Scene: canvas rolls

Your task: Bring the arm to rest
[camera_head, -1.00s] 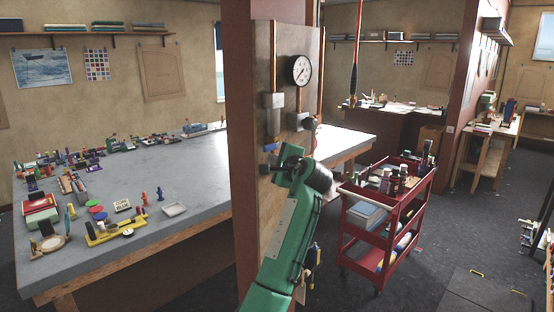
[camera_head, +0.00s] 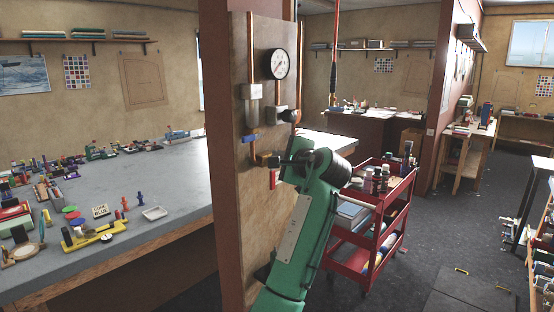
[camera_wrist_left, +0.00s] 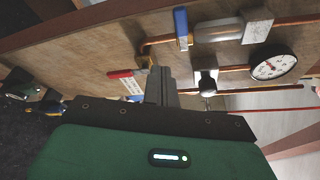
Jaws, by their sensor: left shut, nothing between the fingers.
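My left arm is green and rises from the bottom of the head view. Its left gripper (camera_head: 286,160) is in front of the wooden pipe panel (camera_head: 243,195), close to a brass valve with a red lever (camera_head: 272,180). In the left wrist view the dark fingers (camera_wrist_left: 160,82) are together with nothing between them. The red lever (camera_wrist_left: 122,74) shows just left of the fingertips there; I cannot tell whether they touch the valve. A blue lever (camera_wrist_left: 182,28) sits above. My right gripper is not in view.
A round gauge (camera_head: 277,64) and copper pipes are on the panel. A red cart (camera_head: 352,262) with bottles stands right of my arm. A grey-topped table (camera_head: 170,185) with many small items is at left. Dark floor (camera_head: 420,255) is open to the right.

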